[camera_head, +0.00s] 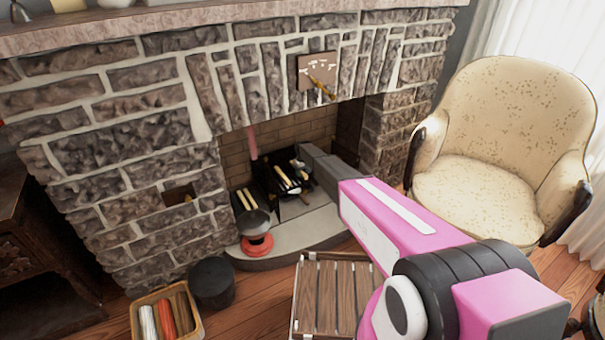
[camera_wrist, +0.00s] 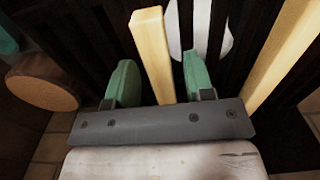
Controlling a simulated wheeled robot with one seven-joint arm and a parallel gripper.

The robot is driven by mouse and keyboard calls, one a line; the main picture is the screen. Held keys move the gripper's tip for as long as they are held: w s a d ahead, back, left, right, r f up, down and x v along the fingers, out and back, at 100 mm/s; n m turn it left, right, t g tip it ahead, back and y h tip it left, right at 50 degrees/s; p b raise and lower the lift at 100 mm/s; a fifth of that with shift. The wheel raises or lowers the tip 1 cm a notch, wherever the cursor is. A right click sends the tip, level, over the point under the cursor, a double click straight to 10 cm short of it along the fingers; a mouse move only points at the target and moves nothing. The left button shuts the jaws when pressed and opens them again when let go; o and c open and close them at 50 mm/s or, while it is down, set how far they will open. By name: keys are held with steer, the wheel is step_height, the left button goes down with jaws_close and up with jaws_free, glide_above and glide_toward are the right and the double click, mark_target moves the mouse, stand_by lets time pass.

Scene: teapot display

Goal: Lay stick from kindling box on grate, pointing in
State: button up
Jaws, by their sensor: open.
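In the wrist view my gripper (camera_wrist: 160,65) is open, with one green finger on each side of a pale square stick (camera_wrist: 152,45). A gap shows beside the stick. The stick lies over the dark bars of the grate (camera_wrist: 90,35), and a second pale stick (camera_wrist: 285,55) slants at right. In the head view the black grate (camera_head: 268,188) holds several pale sticks inside the fireplace. My gripper (camera_head: 298,164) is just above them, small and partly unclear. A wooden box (camera_head: 168,336) at lower left holds white, orange and brown pieces; I cannot tell whether it is the kindling box.
More pale sticks (camera_head: 246,199) stand left of the grate. A red-orange round object (camera_head: 257,245) rests on the pale hearth (camera_head: 290,240). A dark round container (camera_head: 212,283), a slatted wooden piece (camera_head: 325,300) and a cream armchair (camera_head: 490,190) stand outside. Stone walls enclose the opening.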

step_height(320, 180, up, 12)
steer(key=s+d+r+m, duration=0.2)
steer(key=s+d+r, duration=0.4)
steer(key=s, duration=1.1)
steer(key=s+d+r+m, duration=0.2)
steer(key=s+d+r, duration=0.5)
steer(key=s+d, duration=0.6)
steer(key=s+d+r+m, duration=0.2)
steer(key=s+d+r, duration=0.5)
steer(key=s, duration=1.6)
steer(key=d, duration=0.3)
steer(key=shift+m, duration=0.4)
steer(key=shift+s, duration=0.1)
